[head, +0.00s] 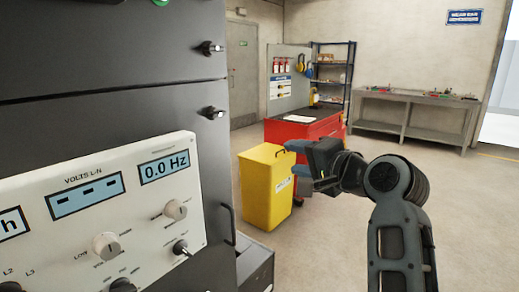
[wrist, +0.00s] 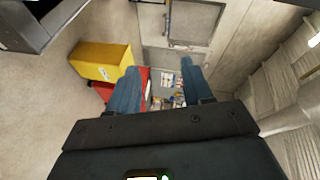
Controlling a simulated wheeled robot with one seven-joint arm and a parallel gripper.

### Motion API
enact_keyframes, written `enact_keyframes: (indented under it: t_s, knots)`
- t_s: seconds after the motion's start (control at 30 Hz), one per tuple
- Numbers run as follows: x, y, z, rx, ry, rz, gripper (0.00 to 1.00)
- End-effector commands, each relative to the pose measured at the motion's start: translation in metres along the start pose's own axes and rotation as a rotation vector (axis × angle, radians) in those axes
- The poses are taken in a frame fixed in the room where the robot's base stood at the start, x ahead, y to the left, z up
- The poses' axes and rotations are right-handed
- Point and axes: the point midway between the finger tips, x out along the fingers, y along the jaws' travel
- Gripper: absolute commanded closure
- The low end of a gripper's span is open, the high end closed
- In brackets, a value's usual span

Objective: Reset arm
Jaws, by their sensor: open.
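My arm rises at the right of the head view and bends left at its elbow. My gripper (head: 290,158) is at its end, pointing left, in front of the yellow bin and the red cabinet in the picture. In the wrist view my gripper (wrist: 157,90) shows two blue fingers spread apart with nothing between them. It is open, empty and touches nothing that I can see.
A dark cabinet with a white control panel (head: 100,220) reading 0.0 Hz fills the left. A yellow bin (head: 262,190), a red tool cabinet (head: 290,131), a shelf (head: 333,70) and a grey workbench (head: 412,112) stand beyond. The floor between is clear.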

Motion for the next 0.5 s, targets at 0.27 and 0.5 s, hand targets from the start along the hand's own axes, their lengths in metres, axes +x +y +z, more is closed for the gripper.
enact_keyframes:
  t_s: [0.27,0.5]
  knots:
    - [-0.061,0.133,0.012,-0.206,0.148,0.141,0.5]
    - [-0.132,0.216,0.034,-0.395,0.23,0.244,0.5]
